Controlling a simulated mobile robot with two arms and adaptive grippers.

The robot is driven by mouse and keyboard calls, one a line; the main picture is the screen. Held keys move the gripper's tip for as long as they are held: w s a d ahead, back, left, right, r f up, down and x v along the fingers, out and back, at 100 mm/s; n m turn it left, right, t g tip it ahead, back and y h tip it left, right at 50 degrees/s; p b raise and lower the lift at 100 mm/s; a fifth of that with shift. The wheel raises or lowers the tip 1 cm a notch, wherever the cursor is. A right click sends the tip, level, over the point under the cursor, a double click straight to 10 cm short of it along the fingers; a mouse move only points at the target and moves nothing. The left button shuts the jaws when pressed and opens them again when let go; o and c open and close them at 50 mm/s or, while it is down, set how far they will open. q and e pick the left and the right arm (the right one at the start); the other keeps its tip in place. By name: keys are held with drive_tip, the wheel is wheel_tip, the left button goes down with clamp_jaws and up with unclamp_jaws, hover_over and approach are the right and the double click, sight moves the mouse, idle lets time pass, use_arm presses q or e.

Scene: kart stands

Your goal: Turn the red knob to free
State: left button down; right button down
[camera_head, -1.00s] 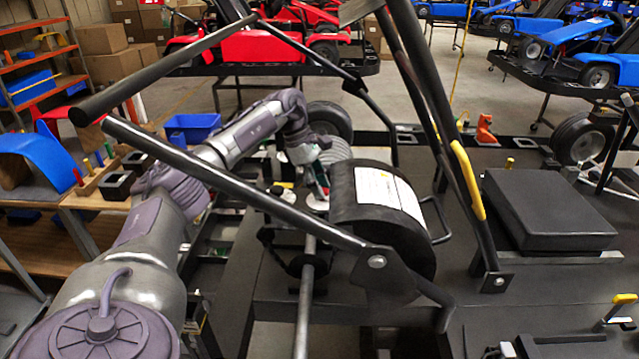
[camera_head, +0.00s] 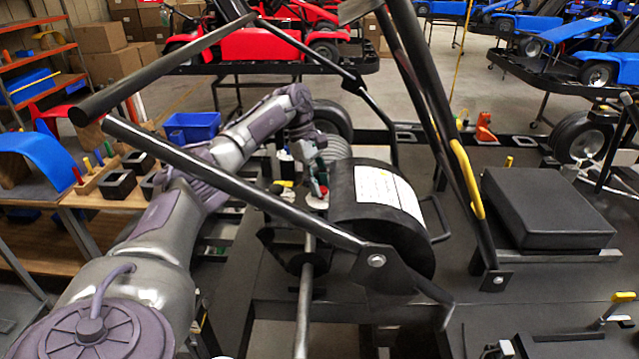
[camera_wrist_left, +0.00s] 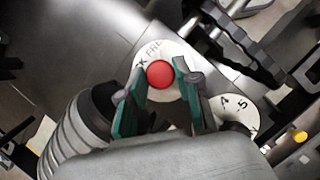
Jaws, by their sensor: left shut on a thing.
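The red knob (camera_wrist_left: 160,74) sits on a white round dial plate (camera_wrist_left: 152,53) in the left wrist view, with the letters "FRE" and a "K" visible on it. My left gripper (camera_wrist_left: 161,79) has its green-padded fingers on either side of the knob and is shut on it. I cannot tell which mark the knob points to. In the head view, my left gripper (camera_head: 319,180) reaches down behind the black drum, at the small dial plate (camera_head: 316,203), and mostly hides the knob. My right gripper is not in view.
A second white dial (camera_wrist_left: 233,113) with numbers is close beside the gripper. The black drum with a white label (camera_head: 385,190) stands right of the gripper. A slanted black bar (camera_head: 240,188) crosses in front. A black seat pad (camera_head: 545,208) is farther right.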

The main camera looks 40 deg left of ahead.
use_arm(q)
drive_tip(key=c, duration=0.8)
unclamp_jaws()
drive_tip(key=shift+n, duration=0.3)
